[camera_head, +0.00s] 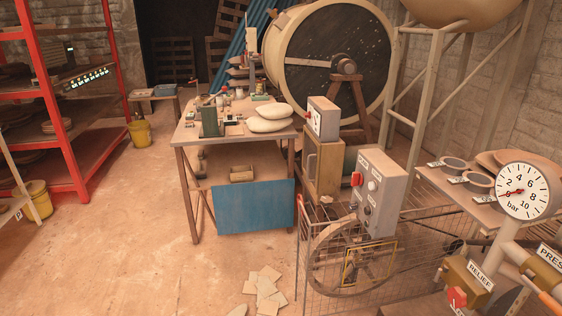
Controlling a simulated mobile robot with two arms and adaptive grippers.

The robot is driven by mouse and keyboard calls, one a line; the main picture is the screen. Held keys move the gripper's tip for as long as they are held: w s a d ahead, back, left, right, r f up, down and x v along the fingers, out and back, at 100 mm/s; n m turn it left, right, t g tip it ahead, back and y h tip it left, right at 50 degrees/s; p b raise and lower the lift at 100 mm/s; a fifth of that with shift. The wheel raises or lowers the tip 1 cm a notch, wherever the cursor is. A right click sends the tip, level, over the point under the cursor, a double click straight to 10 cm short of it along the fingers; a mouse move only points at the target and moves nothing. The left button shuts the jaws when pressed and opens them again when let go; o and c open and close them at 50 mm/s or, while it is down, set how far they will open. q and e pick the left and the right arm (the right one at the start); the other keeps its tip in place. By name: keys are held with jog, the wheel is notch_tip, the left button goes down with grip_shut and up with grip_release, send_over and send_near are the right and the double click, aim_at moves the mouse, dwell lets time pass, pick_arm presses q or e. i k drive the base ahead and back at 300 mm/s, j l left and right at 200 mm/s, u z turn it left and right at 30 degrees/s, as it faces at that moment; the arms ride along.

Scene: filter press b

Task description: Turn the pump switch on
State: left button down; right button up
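A grey control box (380,190) stands at the centre right, above a wire-mesh guard. A red switch (357,179) sits at the left of its front, with several pale round buttons or lamps and small labels beside it. A second, smaller grey box (322,118) stands farther back on a wooden cabinet and has a red part on its face. The labels on both boxes are too small to read, so I cannot tell which one is the pump switch or its setting. Neither of my grippers shows in this view.
A spoked wheel (352,258) sits behind the mesh below the control box. A pressure gauge (523,191) and a red relief handle (457,299) are at the right. A cluttered workbench (190,134) stands behind. Pale tiles (265,285) lie on the floor. The left floor is mostly clear.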

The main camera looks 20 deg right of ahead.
aim_at(357, 179)
jog(key=i+j+z, duration=0.1)
jog(key=i, duration=0.55)
jog(key=i+j, duration=0.15)
jog(key=i, duration=0.5)
jog(key=i+l+z, duration=0.05)
